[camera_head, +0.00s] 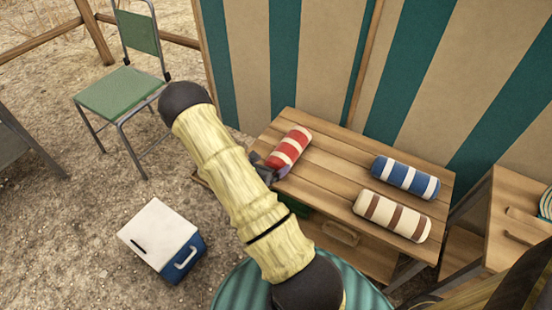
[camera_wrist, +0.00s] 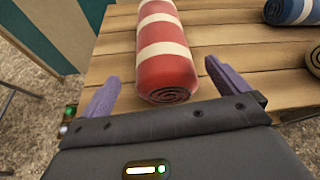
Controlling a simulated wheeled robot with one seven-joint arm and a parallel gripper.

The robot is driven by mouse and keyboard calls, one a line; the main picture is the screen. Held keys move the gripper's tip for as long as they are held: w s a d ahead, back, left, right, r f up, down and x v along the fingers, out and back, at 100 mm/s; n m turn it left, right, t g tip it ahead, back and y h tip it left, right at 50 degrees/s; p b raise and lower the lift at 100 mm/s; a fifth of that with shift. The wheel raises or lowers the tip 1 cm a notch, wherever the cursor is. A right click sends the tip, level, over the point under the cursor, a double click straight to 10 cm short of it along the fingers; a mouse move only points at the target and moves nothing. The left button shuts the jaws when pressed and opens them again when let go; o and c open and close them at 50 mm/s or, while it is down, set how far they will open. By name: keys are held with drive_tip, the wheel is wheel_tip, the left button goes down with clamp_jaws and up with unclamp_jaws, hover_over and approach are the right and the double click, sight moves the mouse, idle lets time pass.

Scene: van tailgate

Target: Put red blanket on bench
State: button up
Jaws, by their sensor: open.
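The red blanket (camera_head: 288,148) is a rolled bundle with cream stripes. It lies on the slatted wooden bench (camera_head: 328,160), near the bench's left end. In the wrist view the red roll (camera_wrist: 165,65) points away from me, with its spiral end nearest. My gripper (camera_head: 268,172) is at the near end of the roll, partly hidden by my arm in the head view. In the wrist view its purple fingers (camera_wrist: 160,88) are apart, one on each side of the roll's near end. I cannot tell whether they touch it.
A blue striped roll (camera_head: 405,177) and a cream-and-brown roll (camera_head: 392,215) lie on the bench's right part. A white-lidded blue cooler (camera_head: 163,240) and a green chair (camera_head: 122,92) stand left. A striped cloth wall (camera_head: 300,60) is behind. Bench boards between the rolls are clear.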

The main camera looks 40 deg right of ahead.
drive_tip(key=p+v, duration=0.1)
drive_tip(key=v, duration=0.5)
drive_tip(key=shift+a, duration=0.25)
drive_tip(key=shift+s+r, duration=0.1)
drive_tip(key=shift+r, duration=0.05)
drive_tip(key=s+a+r+m+g+y, duration=0.4)
drive_tip(key=s+r+m+g+y, duration=0.25)
drive_tip(key=s+r+m, duration=0.4)
drive_tip(key=a+r+m+t+y, duration=0.5)
drive_tip(key=a+r+m, duration=0.3)
drive_tip(key=a+m, duration=0.3)
drive_tip(key=shift+w+r+m+y, duration=0.2)
drive_tip(key=shift+m+y, duration=0.55)
drive_tip(key=shift+m, duration=0.4)
